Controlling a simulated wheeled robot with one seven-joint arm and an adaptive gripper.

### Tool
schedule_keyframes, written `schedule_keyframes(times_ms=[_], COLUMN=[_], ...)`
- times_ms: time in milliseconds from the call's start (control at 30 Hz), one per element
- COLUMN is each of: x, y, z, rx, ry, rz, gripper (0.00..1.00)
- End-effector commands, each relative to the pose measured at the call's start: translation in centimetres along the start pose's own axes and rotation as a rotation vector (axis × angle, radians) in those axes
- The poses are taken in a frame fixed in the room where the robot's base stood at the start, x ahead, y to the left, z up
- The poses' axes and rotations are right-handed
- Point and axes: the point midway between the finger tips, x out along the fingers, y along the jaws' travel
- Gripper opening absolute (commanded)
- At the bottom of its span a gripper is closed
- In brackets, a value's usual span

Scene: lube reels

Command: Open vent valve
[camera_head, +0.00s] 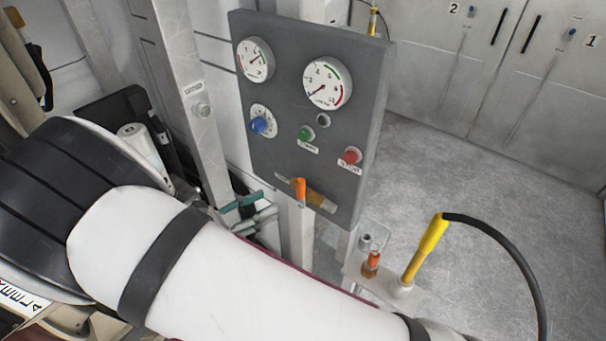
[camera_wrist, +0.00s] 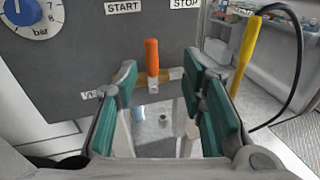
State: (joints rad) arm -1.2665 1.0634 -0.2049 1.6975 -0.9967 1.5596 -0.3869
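The vent valve has an orange handle (camera_head: 300,191) and a brass body (camera_head: 322,201) at the bottom of the grey gauge panel (camera_head: 275,165). In the wrist view the orange handle (camera_wrist: 152,57) stands upright, across the horizontal brass body (camera_wrist: 178,75). A label partly reading "V" sits left of it, mostly hidden by a finger. My gripper (camera_wrist: 168,100) is open, its teal fingers apart with nothing between them. The handle shows between and beyond the fingertips, without visible contact. In the head view my gripper (camera_head: 259,207) is left of the valve, partly hidden by my arm.
The panel carries two gauges (camera_head: 327,83), a blue knob (camera_head: 262,125), a green button (camera_head: 306,133) and a red button (camera_head: 350,156). A yellow nozzle (camera_head: 425,250) with a black hose stands on a bracket at right. Open floor lies behind, before grey cabinets (camera_head: 440,60).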

Motion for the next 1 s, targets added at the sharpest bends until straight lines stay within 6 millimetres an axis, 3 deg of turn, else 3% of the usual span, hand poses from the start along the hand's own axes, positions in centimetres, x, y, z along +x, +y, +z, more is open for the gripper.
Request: schedule_keyframes(times_ms=[167, 333, 800, 1000], x=[-1.4, -0.3, 8.4, 11.1], y=[0.6, 0.7, 1.2, 1.4], z=[-1.5, -1.5, -0.8, -0.7], rx=[-0.037, -0.041, -0.039, -0.038], ry=[-0.062, -0.066, -0.064, -0.063], rz=[0.067, 0.07, 0.067, 0.068], gripper=[0.37, 0.37, 0.37, 0.37])
